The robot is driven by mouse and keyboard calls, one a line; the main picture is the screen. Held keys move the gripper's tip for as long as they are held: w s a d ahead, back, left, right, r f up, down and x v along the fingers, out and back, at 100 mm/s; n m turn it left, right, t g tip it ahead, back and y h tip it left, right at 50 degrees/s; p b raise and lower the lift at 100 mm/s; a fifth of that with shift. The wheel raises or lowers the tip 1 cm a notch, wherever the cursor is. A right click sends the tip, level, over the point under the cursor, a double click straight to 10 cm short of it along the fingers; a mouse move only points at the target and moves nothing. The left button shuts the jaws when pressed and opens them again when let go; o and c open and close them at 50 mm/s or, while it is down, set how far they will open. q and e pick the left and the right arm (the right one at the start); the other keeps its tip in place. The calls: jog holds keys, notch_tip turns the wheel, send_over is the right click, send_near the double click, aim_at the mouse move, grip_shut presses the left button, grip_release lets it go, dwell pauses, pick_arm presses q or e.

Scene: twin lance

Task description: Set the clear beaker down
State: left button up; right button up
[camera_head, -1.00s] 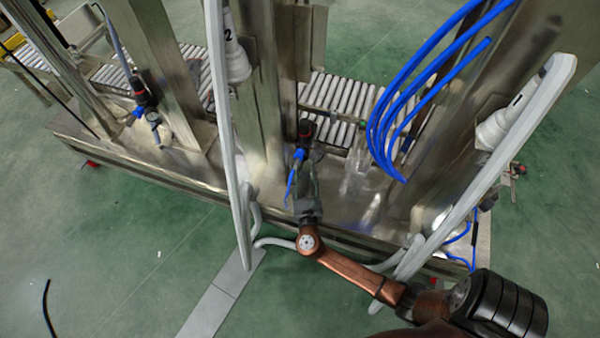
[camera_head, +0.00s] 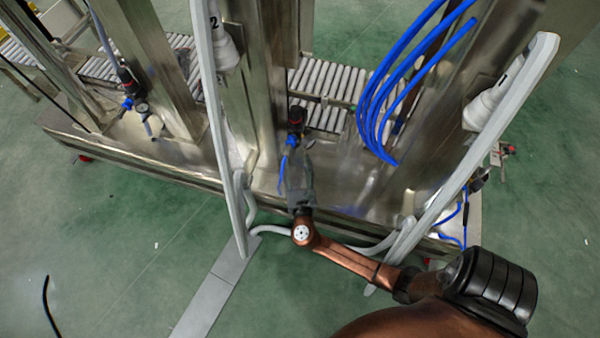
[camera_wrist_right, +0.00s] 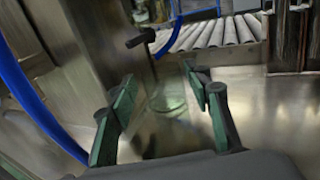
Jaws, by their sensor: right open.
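The clear beaker (camera_wrist_right: 168,102) shows faintly in the right wrist view as a see-through round shape on the steel surface. It appears between and just beyond the fingers of my right gripper (camera_wrist_right: 160,82). The fingers are spread apart, with green inner pads. I cannot tell whether either finger touches the beaker. In the head view my right gripper (camera_head: 298,168) reaches over the front part of the steel bench, and I cannot make out the beaker there. My left gripper is not in view.
The steel bench (camera_head: 190,172) carries upright columns and a blue-fitted valve (camera_head: 294,125) close by the gripper. Blue hoses (camera_head: 378,120) hang to the right. Grey slanted bars (camera_head: 480,140) flank my arm. A roller conveyor (camera_head: 325,92) runs behind.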

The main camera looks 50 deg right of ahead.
jog(key=p+v, duration=0.1)
jog(key=v, duration=0.2)
jog(key=p+v, duration=0.1)
jog(key=v, duration=0.2)
jog(key=p+v, duration=0.1)
jog(key=v, duration=0.2)
jog(key=shift+s+a+r, duration=0.15)
jog(key=shift+r, duration=0.15)
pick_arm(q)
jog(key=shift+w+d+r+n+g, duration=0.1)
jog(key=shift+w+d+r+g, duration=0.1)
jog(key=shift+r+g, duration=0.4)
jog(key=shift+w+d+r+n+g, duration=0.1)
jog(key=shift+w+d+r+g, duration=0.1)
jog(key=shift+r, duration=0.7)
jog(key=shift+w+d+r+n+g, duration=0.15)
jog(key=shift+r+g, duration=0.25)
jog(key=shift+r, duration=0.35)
pick_arm(e)
jog(key=shift+s+a+f, duration=0.15)
jog(key=shift+s+a, duration=0.25)
pick_arm(q)
jog(key=shift+p, duration=0.3)
